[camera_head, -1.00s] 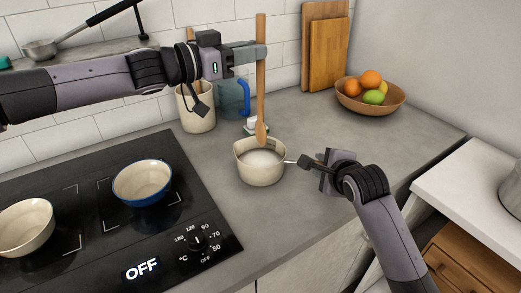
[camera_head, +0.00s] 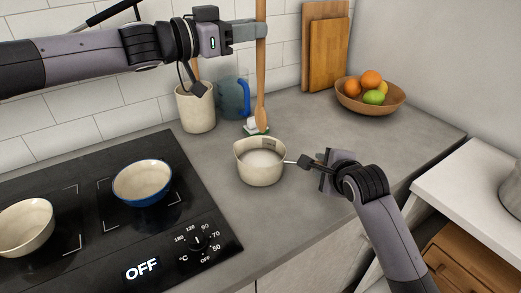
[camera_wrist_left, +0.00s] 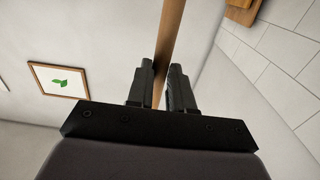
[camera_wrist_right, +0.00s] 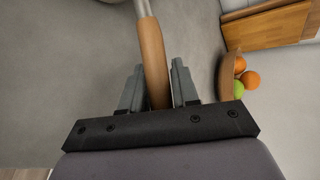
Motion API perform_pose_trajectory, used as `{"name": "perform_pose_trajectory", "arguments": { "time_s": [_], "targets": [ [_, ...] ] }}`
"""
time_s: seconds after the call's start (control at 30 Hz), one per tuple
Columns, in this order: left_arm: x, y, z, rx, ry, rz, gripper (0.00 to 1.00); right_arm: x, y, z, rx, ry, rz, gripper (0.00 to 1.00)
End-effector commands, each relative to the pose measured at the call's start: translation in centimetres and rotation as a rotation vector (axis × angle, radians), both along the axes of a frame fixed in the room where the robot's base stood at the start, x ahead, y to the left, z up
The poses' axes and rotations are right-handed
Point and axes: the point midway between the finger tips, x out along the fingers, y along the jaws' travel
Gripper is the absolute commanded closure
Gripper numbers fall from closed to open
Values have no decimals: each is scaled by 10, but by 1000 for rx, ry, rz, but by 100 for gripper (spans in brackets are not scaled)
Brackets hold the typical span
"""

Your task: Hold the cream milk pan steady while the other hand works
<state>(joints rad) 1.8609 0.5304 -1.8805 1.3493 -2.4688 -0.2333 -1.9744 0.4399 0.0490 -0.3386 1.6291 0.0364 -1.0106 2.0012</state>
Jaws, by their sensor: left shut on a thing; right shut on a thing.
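The cream milk pan (camera_head: 259,172) stands upright on the grey counter with white contents in it. My right gripper (camera_head: 304,161) is shut on the pan's handle, right of the pan. In the right wrist view the brown handle (camera_wrist_right: 152,58) runs between the fingers (camera_wrist_right: 158,85). My left gripper (camera_head: 261,32) is shut on a long wooden spoon (camera_head: 261,85), held upright with its bowl end down. The spoon's lower end appears above and behind the pan's rim, not in the contents. The spoon's shaft also shows between the fingers in the left wrist view (camera_wrist_left: 167,45).
A hob (camera_head: 110,215) at left bears a blue bowl (camera_head: 142,183) and a cream bowl (camera_head: 25,227). A utensil crock (camera_head: 197,110), a blue jug (camera_head: 232,98) and a small white-and-green item (camera_head: 252,126) stand behind the pan. A fruit bowl (camera_head: 368,101) and cutting boards (camera_head: 326,55) are at back right.

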Motion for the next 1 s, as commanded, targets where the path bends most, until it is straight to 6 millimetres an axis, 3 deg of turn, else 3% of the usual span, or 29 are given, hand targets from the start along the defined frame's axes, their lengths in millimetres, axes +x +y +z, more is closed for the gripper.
{"name": "perform_pose_trajectory", "arguments": {
  "time_s": [0.17, 0.2, 0.27, 0.67, 1.0],
  "targets": [
    [0, 0, 0, 0, 0, 0, 100, 0, 0, 0, 0, -1, 0, 100],
    [0, 0, 0, 0, 0, 0, 100, 0, 0, 0, 0, -1, 0, 57],
    [0, 0, 0, 0, 0, 0, 100, 0, 0, 0, 0, -1, 0, 41],
    [0, 0, 0, -1, -1, 0, 100, -3, 0, 2, 1, -1, 0, 41],
    [0, 0, 0, -1, -1, 0, 100, -39, -8, 24, 3, -1, -1, 41]
  ]
}}
